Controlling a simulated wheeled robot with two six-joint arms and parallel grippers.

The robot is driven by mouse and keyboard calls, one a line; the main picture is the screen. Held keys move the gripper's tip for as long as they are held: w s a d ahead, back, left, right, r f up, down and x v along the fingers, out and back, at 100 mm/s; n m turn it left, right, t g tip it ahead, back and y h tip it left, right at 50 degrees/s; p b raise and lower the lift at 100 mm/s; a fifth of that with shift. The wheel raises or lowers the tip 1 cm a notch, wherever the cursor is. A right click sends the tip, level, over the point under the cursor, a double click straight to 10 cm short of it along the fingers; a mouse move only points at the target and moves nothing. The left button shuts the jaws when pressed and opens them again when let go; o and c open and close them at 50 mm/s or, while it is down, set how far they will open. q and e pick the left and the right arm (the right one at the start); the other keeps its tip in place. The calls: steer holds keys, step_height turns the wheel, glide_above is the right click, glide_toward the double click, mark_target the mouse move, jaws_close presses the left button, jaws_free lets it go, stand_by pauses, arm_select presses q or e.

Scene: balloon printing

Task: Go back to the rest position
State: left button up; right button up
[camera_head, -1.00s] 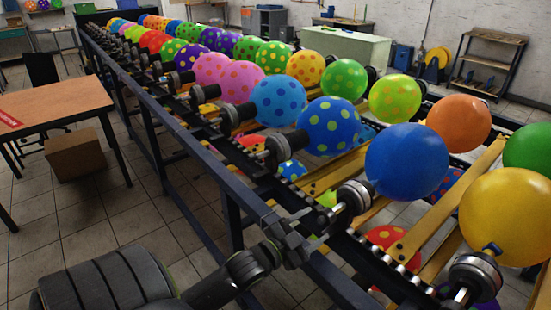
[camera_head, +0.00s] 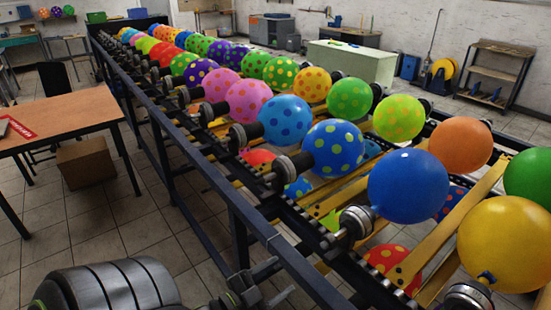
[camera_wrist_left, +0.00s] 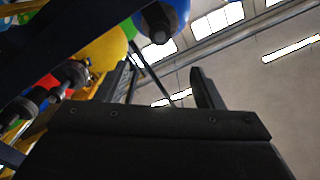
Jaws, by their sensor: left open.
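My left gripper (camera_head: 279,281) is low in the head view, on the near side of the conveyor's dark side rail (camera_head: 190,150). Its two fingers are apart with nothing between them. In the left wrist view the open fingers (camera_wrist_left: 165,88) point up toward the ceiling, and balloons and their holders show at the upper left. The plain blue balloon (camera_head: 409,186) sits on its metal holder (camera_head: 354,225) beyond the rail, apart from the gripper. My right gripper is not in view.
Rows of coloured balloons fill the conveyor, with a yellow balloon (camera_head: 505,243) nearest at right. A wooden-topped table (camera_head: 60,117) and a cardboard box (camera_head: 85,163) stand at left. The tiled floor between them and the conveyor is clear.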

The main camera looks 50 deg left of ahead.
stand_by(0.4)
arm_select(q)
steer(key=s+a+f+n+g+y, duration=0.1)
steer(key=s+f+n+g, duration=0.15)
steer(key=f, duration=0.65)
steer(key=s+a+f+n+g+y, duration=0.1)
steer(key=s+a+f+g+y, duration=0.15)
steer(key=f, duration=0.75)
steer(key=s+a+f+n+g, duration=0.1)
steer(key=s+f+n+g, duration=0.15)
steer(key=f, duration=0.65)
steer(key=s+d+f+n+g, duration=0.1)
steer(key=s+d+f+g, duration=0.3)
steer(key=s+f, duration=0.5)
steer(key=s+d+f+n+g, duration=0.1)
steer(key=s+d+f+g, duration=0.3)
steer(key=s+f, duration=0.4)
steer(key=shift+s+d+f+g+h, duration=0.2)
steer(key=shift+s+f+g+h, duration=0.35)
steer(key=shift+s, duration=0.7)
steer(key=shift+a+r, duration=0.1)
steer(key=shift+r, duration=0.05)
